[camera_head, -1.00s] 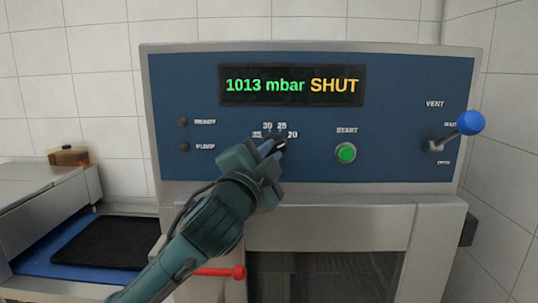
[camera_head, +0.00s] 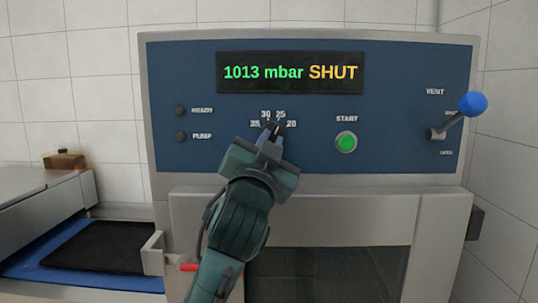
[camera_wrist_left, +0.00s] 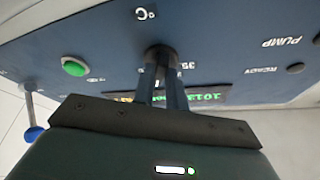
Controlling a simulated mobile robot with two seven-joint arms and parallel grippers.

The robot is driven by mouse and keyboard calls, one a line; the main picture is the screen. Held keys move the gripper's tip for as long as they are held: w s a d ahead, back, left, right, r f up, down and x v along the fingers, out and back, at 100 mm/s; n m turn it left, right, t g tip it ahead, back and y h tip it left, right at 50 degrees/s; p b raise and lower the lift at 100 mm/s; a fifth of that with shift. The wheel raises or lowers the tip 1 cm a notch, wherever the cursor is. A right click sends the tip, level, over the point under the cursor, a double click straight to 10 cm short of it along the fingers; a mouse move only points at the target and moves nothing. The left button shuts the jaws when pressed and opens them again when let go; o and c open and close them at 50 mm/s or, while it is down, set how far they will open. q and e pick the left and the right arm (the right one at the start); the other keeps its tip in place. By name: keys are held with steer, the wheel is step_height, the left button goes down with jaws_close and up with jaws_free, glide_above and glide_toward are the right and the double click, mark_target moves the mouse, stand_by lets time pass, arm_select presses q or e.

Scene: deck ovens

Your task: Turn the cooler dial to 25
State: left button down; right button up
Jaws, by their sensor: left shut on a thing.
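The cooler dial (camera_head: 277,127) is a small dark knob on the blue panel, with the numbers 35, 30, 25 and 20 around its top. Its upper edge shows near the 25 label (camera_head: 281,114), but the fingers cover most of it, so its exact setting is hard to read. My left gripper (camera_head: 270,136) is shut on the dial from below, its fingers pointing up. In the left wrist view the two fingers (camera_wrist_left: 162,92) close around the dark dial (camera_wrist_left: 160,58). My right gripper is not in view.
The display (camera_head: 290,73) reads 1013 mbar SHUT. A green START button (camera_head: 346,142) is right of the dial, and a blue-knobbed VENT lever (camera_head: 473,104) is farther right. READY and PUMP lamps are left. A black mat (camera_head: 98,247) lies lower left, beside a red-tipped handle (camera_head: 187,267).

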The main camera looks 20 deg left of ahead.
arm_select(q)
steer(key=shift+d+f+n+y+b, duration=0.15)
steer(key=shift+n+y+b, duration=0.25)
steer(key=shift+n, duration=0.4)
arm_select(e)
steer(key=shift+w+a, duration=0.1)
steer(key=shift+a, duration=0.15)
arm_select(q)
steer(key=shift+n, duration=0.3)
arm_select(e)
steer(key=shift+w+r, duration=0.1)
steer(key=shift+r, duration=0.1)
arm_select(q)
steer(key=c, duration=1.4)
jaws_free()
steer(key=shift+c, duration=0.2)
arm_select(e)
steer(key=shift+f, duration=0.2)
arm_select(q)
steer(key=shift+s, duration=0.25)
steer(key=b+v, duration=0.3)
steer(key=v, duration=0.9)
steer(key=shift+s, duration=0.3)
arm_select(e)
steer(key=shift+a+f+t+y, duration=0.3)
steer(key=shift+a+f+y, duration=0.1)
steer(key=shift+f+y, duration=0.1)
